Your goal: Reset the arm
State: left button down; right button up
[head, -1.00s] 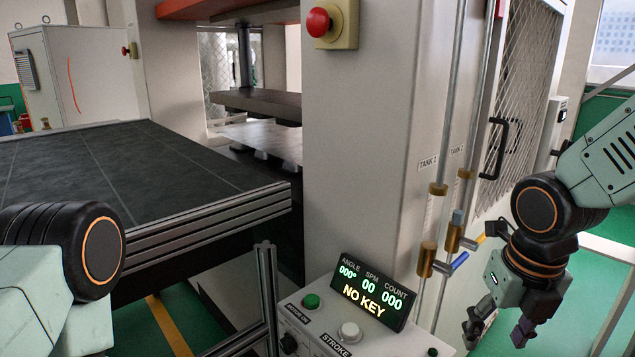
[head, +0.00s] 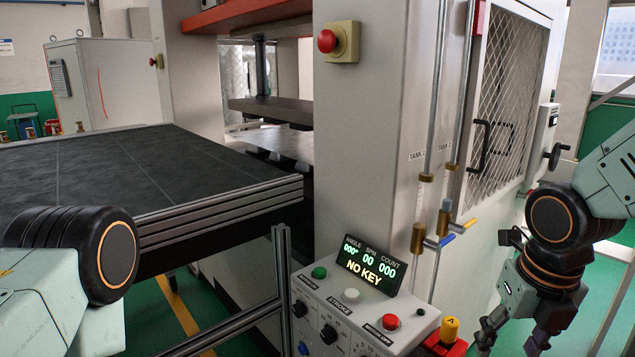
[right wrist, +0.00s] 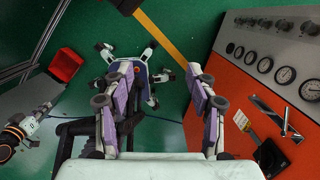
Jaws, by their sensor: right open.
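My right gripper (head: 513,338) hangs down at the lower right of the head view, right of the control panel. Its two dark fingers are apart and nothing is between them. In the right wrist view the open purple-and-grey fingers (right wrist: 161,78) show above the green floor. My left arm's dark joint fills the lower left of the head view, but its gripper is outside that view. At the left edge of the right wrist view, a small pale gripper-like end (right wrist: 30,122) beside an orange-ringed dark joint may be my left gripper; its jaws are unclear.
The control panel (head: 345,312) stands low centre, its display (head: 368,265) reading "NO KEY". A yellow-topped knob (head: 449,329) sits beside it. The dark table (head: 140,170) is left. An orange gauge cabinet (right wrist: 245,85) is right of the fingers in the wrist view.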

jog(key=w+a+f+m+t+y+b, duration=0.25)
jog(key=w+a+m+t, duration=0.2)
jog(key=m, duration=1.35)
jog(key=s+f+m+h+b, duration=0.1)
jog(key=s+f+m+b, duration=0.2)
jog(key=f+m, duration=0.55)
jog(key=s+f+m+h+b, duration=0.15)
jog(key=f+m, duration=0.45)
jog(key=f, duration=0.6)
pick_arm(q)
notch_tip(320, 180, down, 16)
jog(key=b, duration=0.9)
jog(key=shift+s, duration=0.2)
pick_arm(e)
jog(key=s+f+m+g, duration=0.3)
jog(key=s+f+g, duration=0.3)
jog(key=s+f, duration=1.6)
jog(key=shift+s+d+f, duration=0.3)
jog(key=shift+s+f, duration=0.1)
jog(key=shift+s, duration=0.4)
